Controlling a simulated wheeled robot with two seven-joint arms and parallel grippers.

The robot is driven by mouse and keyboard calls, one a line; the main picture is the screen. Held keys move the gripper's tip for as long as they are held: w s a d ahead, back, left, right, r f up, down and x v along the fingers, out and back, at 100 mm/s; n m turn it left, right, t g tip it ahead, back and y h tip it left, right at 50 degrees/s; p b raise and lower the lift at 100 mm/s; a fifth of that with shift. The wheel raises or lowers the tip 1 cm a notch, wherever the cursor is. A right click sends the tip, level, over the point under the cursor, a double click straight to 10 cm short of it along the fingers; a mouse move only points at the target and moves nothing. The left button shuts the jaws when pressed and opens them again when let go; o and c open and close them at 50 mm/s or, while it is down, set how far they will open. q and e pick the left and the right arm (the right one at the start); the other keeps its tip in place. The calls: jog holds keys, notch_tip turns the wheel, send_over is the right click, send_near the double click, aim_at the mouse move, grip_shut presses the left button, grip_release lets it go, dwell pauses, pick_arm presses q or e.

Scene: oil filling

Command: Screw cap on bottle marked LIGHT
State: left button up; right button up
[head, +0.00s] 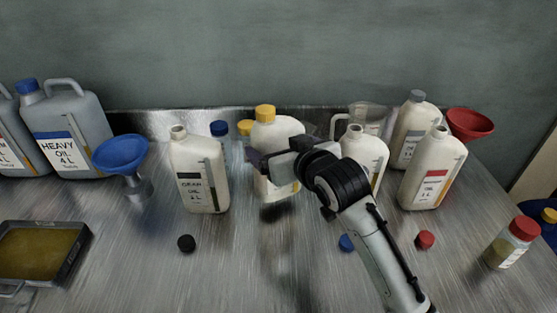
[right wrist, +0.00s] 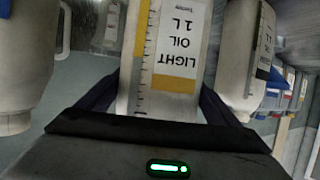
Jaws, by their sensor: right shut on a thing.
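The LIGHT bottle (head: 280,135) is white and upright near the middle of the table in the head view. A yellow cap (head: 265,112) sits on its neck. My right gripper (head: 270,162) is shut around the bottle's body. A dark shadow lies below the bottle, which looks slightly raised off the table. In the right wrist view, the label reading LIGHT OIL 1 L (right wrist: 178,45) shows upside down between my two fingers. My left gripper is not in view.
The GRAIN bottle (head: 200,175) and a blue funnel (head: 120,153) stand to the left. Several white bottles and a red funnel (head: 470,122) stand at right. Black (head: 186,243), blue (head: 346,242) and red (head: 424,240) caps lie in front. An oil tray (head: 75,262) is front left.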

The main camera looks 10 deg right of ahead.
jog(key=shift+f, duration=1.8)
jog(key=o, duration=2)
jog(key=shift+f, duration=0.15)
jog(key=v, duration=1.2)
jog(key=shift+s, duration=0.1)
